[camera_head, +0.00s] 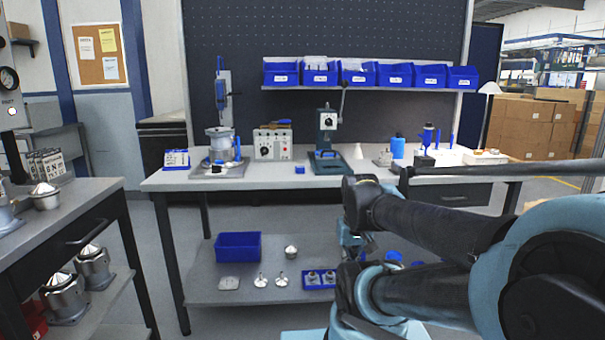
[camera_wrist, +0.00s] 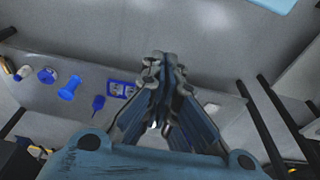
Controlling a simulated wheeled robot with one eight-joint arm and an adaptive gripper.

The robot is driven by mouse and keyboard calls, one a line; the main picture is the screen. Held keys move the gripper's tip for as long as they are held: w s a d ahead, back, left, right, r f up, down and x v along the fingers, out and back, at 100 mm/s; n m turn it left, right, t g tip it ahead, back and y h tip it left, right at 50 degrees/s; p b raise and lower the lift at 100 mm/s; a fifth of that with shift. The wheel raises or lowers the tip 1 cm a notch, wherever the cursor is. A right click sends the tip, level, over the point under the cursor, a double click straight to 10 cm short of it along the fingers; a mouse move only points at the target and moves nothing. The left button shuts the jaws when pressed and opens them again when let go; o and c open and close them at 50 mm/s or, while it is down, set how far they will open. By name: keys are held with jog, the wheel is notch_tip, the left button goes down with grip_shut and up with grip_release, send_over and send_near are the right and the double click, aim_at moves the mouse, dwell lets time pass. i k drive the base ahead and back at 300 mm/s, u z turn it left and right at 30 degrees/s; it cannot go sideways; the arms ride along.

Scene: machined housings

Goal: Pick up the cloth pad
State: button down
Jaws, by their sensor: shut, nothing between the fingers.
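My gripper (camera_wrist: 164,62) is shut and empty in the wrist view, its fingertips together above the grey surface. In the head view my arm crosses the right side and I cannot make out the fingertips. I cannot identify the cloth pad for certain. A flat, pale grey, squarish piece (camera_head: 229,284) lies at the left front of the bench's lower shelf (camera_head: 205,290) and may be it. My gripper is not touching that piece as far as I can see.
On the lower shelf are a blue bin (camera_head: 238,247), metal parts (camera_head: 281,279) and a blue tray (camera_head: 319,280). The workbench (camera_head: 270,180) above carries a press (camera_head: 326,135) and a control box (camera_head: 272,142). A side table (camera_head: 85,205) stands at left. Floor between them is clear.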

aim_at(299, 169)
jog(key=z, duration=2.35)
jog(key=k, duration=0.9)
jog(key=u, duration=1.4)
jog(key=i, duration=0.8)
jog(key=z, duration=0.05)
